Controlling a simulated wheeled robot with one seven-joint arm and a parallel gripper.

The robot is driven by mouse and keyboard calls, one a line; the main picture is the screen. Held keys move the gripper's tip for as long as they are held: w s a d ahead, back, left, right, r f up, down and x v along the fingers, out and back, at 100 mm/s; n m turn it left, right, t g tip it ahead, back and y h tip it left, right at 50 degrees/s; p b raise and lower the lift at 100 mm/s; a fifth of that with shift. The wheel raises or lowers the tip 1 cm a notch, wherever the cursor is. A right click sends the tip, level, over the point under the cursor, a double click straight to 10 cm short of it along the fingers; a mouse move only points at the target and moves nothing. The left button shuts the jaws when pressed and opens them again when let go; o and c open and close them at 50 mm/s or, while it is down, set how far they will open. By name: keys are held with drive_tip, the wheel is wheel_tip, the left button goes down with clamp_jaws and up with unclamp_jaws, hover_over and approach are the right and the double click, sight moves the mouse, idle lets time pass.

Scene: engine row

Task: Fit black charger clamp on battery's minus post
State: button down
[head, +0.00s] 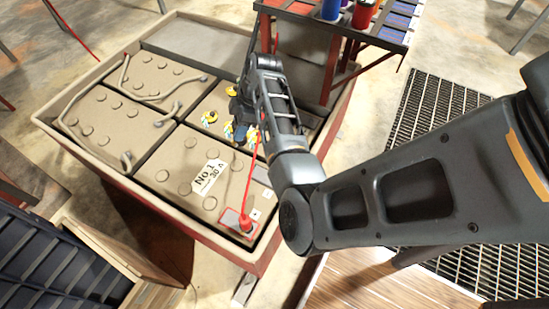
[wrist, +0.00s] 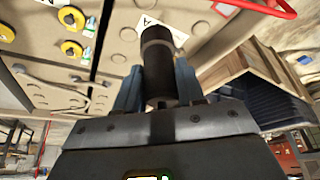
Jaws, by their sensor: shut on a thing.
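A black cylindrical thing, seemingly the charger clamp (wrist: 158,62), is held upright in the picture between the two bluish fingers of my gripper (wrist: 156,92) in the wrist view. The battery (head: 170,183) carries a label "No 1 30 V" (head: 208,177). A red clamp (head: 246,223) with a red cable stands on its near right corner. I cannot make out the minus post, nor whether the black clamp touches anything.
Several yellow caps (head: 209,118) with blue and white parts lie close around my gripper. A rack with cups (head: 365,14) stands over the far right of the battery box (head: 80,148). The red cable (head: 254,168) runs up beside my arm. A floor grating (head: 425,105) lies to the right.

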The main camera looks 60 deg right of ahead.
drive_tip(key=s+f+n, duration=0.2)
drive_tip(key=s+f, duration=0.7)
drive_tip(key=s, duration=0.2)
drive_tip(key=shift+s+d+n+g+y, duration=0.2)
drive_tip(key=shift+d+n+g+y, duration=0.1)
drive_tip(key=shift+n+y, duration=0.1)
drive_tip(key=shift+d, duration=0.1)
drive_tip(key=shift+s+d+f+b, duration=0.1)
drive_tip(key=shift+f+b, duration=3.35)
drive_tip(key=shift+f, duration=0.45)
drive_tip(key=c, duration=0.6)
unclamp_jaws()
